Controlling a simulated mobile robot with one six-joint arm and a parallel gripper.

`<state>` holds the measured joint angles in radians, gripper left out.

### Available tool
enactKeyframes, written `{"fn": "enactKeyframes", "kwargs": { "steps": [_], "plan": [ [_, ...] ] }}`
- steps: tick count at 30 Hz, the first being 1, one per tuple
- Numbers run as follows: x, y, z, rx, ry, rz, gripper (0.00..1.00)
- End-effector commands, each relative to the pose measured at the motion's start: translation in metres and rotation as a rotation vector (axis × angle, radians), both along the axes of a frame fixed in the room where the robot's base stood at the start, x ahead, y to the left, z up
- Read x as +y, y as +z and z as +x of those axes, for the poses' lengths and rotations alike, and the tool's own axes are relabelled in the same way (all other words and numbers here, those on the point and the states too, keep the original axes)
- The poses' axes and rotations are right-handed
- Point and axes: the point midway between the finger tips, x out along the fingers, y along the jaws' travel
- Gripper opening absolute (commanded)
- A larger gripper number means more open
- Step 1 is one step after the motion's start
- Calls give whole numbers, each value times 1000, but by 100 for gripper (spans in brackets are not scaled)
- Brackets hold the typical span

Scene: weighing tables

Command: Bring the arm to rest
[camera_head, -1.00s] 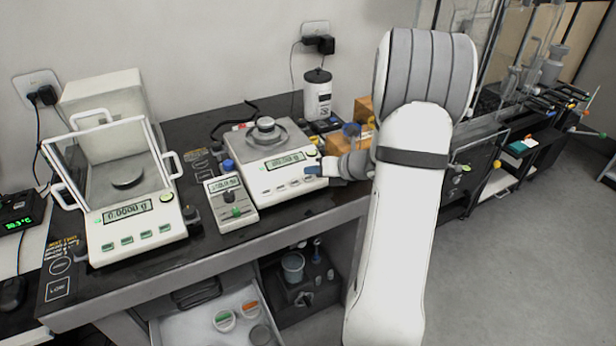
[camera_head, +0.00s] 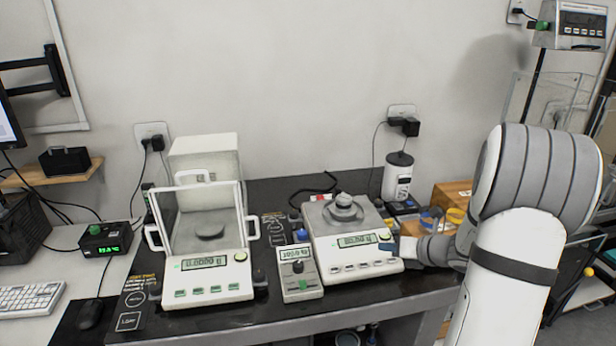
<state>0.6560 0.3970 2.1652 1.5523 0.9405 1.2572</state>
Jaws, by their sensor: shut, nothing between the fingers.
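My arm stands at the right of the head view, its big grey-banded joint raised and its white link running down to the bottom edge. The wrist reaches left from behind the arm to my gripper (camera_head: 408,252). The gripper is small here, shut and empty, beside the right front corner of the right-hand balance (camera_head: 350,266). I cannot tell whether it touches the balance. A metal weight (camera_head: 343,208) sits on that balance's pan.
A draft-shield balance (camera_head: 207,290) stands left on the black bench (camera_head: 285,329), with a small meter (camera_head: 299,275) between the two. A white canister (camera_head: 397,176) and cardboard boxes (camera_head: 452,196) stand behind the gripper. A keyboard (camera_head: 28,299) lies far left.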

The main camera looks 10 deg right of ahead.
Motion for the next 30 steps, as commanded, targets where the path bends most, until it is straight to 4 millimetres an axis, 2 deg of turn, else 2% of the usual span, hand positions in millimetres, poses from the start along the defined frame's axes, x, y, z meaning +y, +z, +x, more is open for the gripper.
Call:
{"fn": "enactKeyframes", "kwargs": {
  "steps": [2, 5, 9, 12, 15, 18, 21, 24, 28, 29, 30],
  "plan": [
    [17, 8, -4, -17, 81, -61, 0],
    [56, 23, -20, -66, 295, -220, 0],
    [122, 44, -65, -193, 745, -544, 0],
    [154, 54, -104, -304, 1084, -776, 0],
    [174, 61, -144, -427, 1423, -997, 0],
    [182, 67, -180, -556, 1761, -1208, 0],
    [181, 73, -208, -674, 2073, -1389, 0],
    [176, 78, -227, -762, 2329, -1526, 0],
    [168, 83, -240, -826, 2544, -1629, 0],
    [168, 84, -242, 823, -2535, 1617, 0],
    [167, 85, -243, 813, -2513, 1597, 0]
  ]
}}
